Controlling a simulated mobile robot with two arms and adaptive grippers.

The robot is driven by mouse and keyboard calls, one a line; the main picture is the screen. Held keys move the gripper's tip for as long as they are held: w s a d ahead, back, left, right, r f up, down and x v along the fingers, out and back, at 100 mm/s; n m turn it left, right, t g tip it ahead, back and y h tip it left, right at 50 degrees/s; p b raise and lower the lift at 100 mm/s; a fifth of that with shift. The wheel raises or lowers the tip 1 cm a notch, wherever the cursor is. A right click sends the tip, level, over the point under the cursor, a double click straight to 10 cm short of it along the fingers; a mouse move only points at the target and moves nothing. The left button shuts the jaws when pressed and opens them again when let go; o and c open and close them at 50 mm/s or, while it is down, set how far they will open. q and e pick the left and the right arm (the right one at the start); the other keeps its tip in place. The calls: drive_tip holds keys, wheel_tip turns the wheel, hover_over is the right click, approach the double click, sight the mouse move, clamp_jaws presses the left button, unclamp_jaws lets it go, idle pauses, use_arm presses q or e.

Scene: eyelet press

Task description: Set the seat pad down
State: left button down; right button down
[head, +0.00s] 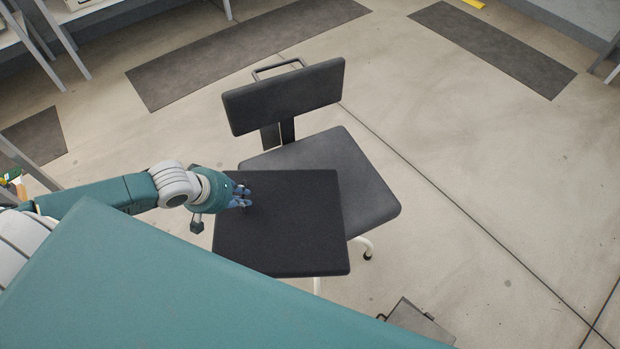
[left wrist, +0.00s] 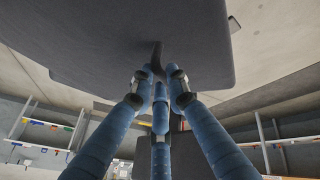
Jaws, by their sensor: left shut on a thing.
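The seat pad (head: 290,235) is a flat, dark, nearly square slab. In the head view it overlaps the near left part of the chair seat (head: 360,190); I cannot tell whether it touches the seat. My left gripper (head: 245,197) is over the pad's far left part. In the left wrist view the gripper (left wrist: 158,78) is shut on a dark tab or stem at the face of the pad (left wrist: 100,40), which fills the top. The chair's dark backrest (head: 285,95) stands behind the seat. My right gripper is not in view.
Dark floor mats (head: 220,60) lie behind the chair, another (head: 490,45) to the right. A grey box-like thing (head: 420,322) is on the floor at the bottom. Shelving (left wrist: 40,125) shows in the left wrist view. Floor right of the chair is clear.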

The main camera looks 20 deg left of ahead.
use_arm(q)
drive_tip(key=shift+w+d+f, duration=0.6)
drive_tip(key=shift+w+d, duration=0.2)
drive_tip(key=shift+w, duration=2.05)
drive_tip(key=shift+w+d+f, duration=0.55)
drive_tip(key=shift+w+d, duration=0.2)
drive_tip(key=shift+w, duration=2.1)
drive_tip(key=shift+w+d+f, duration=0.6)
drive_tip(key=shift+w+d, duration=0.2)
drive_tip(key=shift+w, duration=2.05)
drive_tip(key=c, duration=1.7)
unclamp_jaws()
drive_tip(key=p+v, duration=0.1)
drive_tip(key=v, duration=1.1)
drive_tip(key=shift+s, duration=0.1)
